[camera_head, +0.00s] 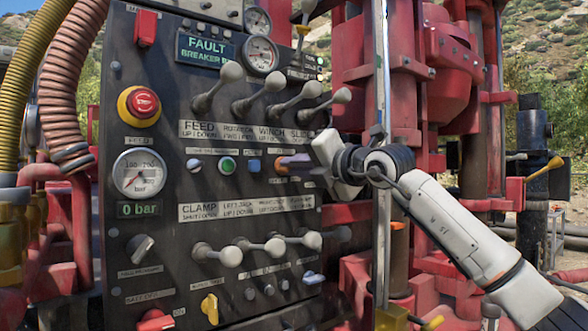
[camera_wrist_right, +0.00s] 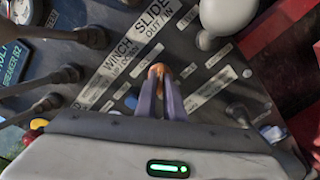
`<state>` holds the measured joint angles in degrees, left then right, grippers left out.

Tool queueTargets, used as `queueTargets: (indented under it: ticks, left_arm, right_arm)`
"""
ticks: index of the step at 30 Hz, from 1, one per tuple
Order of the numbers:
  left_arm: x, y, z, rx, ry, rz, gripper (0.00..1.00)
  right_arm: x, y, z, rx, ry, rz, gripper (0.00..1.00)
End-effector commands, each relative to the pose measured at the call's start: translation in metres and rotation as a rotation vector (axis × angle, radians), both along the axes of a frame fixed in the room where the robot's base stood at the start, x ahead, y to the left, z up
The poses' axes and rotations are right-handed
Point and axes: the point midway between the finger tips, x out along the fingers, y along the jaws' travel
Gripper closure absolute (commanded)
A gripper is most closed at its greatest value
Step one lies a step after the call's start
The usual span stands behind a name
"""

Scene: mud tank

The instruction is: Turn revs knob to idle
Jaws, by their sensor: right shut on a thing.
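My right gripper (camera_head: 284,163) reaches in from the right to the dark control panel (camera_head: 170,235). Its purple fingers are shut on a small orange knob (camera_head: 281,170), right of the blue button. In the right wrist view, the fingers (camera_wrist_right: 160,82) close around the orange knob (camera_wrist_right: 158,69), whose top shows between the tips. The fingers hide most of the knob, so I cannot tell its setting. I cannot read its label, so I cannot tell if it is the revs knob. My left gripper is not in view.
A row of ball-topped levers (camera_head: 310,90) stands out above the gripper, and another row (camera_head: 272,245) below it. A red emergency button (camera_head: 139,106) is at the left. A vertical metal pole (camera_head: 383,240) and red machinery are close to my right arm.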

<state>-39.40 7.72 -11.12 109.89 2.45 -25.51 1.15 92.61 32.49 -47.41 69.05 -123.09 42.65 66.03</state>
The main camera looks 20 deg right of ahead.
Motion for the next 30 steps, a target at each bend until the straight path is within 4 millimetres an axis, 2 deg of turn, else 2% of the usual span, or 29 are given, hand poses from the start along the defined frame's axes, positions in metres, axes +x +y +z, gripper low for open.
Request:
queueTargets:
  ticks: [21,30]
  left_arm:
    - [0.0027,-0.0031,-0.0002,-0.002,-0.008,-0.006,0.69]
    - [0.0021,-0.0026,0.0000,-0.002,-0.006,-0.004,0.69]
  right_arm:
    - [0.0003,-0.0002,-0.0008,-0.615,-0.220,0.000,1.00]
    - [0.0003,-0.0006,-0.0006,-0.799,-0.288,0.000,1.00]
